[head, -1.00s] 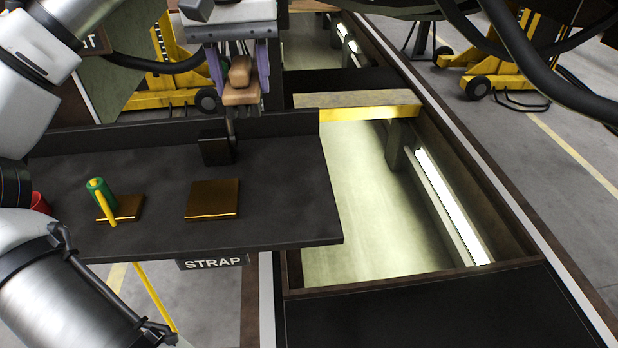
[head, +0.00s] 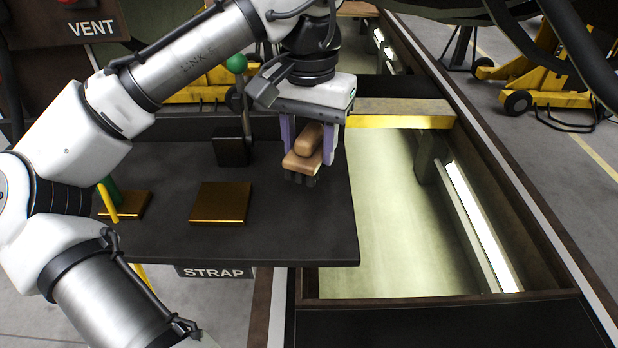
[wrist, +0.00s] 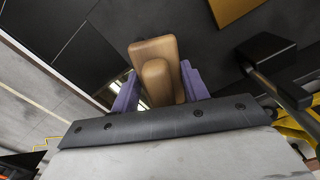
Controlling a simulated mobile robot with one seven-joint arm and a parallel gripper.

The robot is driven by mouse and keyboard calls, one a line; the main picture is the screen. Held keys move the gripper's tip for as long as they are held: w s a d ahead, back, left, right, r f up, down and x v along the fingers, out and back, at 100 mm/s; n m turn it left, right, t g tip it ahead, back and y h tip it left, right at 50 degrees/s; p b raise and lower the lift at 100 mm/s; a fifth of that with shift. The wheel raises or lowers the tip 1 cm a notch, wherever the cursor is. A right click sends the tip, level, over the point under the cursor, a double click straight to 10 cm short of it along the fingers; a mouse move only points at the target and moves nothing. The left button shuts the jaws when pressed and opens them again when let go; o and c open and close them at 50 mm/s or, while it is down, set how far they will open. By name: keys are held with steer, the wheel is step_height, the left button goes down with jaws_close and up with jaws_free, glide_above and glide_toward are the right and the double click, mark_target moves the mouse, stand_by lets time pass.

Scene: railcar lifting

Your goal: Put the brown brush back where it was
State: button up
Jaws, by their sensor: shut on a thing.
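The brown brush (head: 304,160) has a wooden block, a raised wooden grip and dark bristles underneath. My gripper (head: 312,145) points down with its purple fingers shut on the brush, near the right end of the dark tabletop (head: 290,225). The bristles face down; I cannot tell whether they touch the tabletop. In the wrist view the brush (wrist: 155,55) sits between the purple fingers (wrist: 160,90). A square brown-gold plate (head: 221,203) lies bare on the tabletop, left of the brush.
A black block with a green-knobbed lever (head: 232,148) stands behind the plate. A smaller plate (head: 133,206) with a green and yellow item lies at left, partly behind my arm. Right of the table is an open lit pit (head: 390,220). A STRAP sign (head: 214,272) hangs at the front edge.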

mark_target(308, 132)
steer(key=shift+f+p, duration=0.3)
steer(key=shift+f, duration=3.35)
steer(key=o, duration=1)
steer(key=shift+f, duration=0.15)
steer(key=shift+c, duration=0.2)
step_height(308, 132, up, 12)
steer(key=shift+r+b, duration=0.2)
steer(key=shift+b, duration=0.15)
